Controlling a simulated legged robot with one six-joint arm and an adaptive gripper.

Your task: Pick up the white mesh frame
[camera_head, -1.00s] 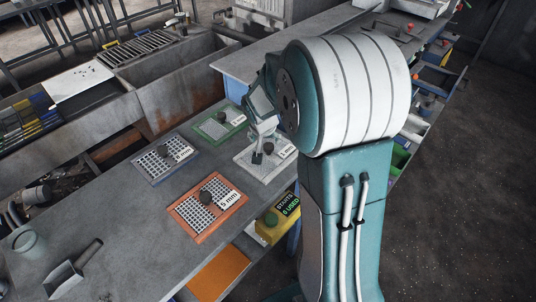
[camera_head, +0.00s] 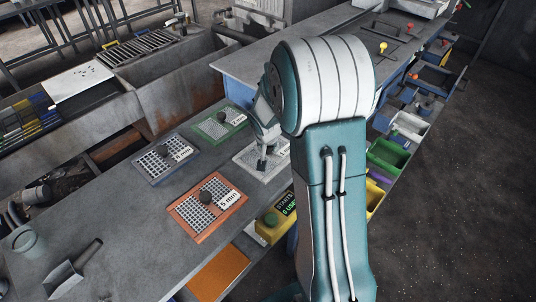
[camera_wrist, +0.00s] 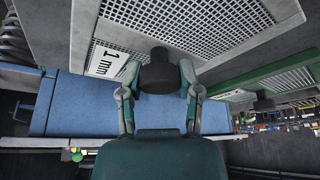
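The white mesh frame (camera_head: 246,158), with a pale rim and grey grid, lies flat on the grey bench. In the wrist view its mesh (camera_wrist: 225,25) fills the upper part, with a "1 mm" label and a black knob (camera_wrist: 157,72). My gripper (camera_wrist: 159,75) has one finger on each side of this knob, and the fingertips appear to press on it. In the head view my gripper (camera_head: 264,157) is low over the frame, and my arm hides the frame's right side.
Green (camera_head: 202,131), blue (camera_head: 150,175) and orange (camera_head: 190,222) mesh frames lie close by on the bench, each with a black knob. A metal scoop (camera_head: 68,277) and a cup (camera_head: 27,240) are at the lower left. Coloured bins (camera_head: 388,153) stand at the right.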

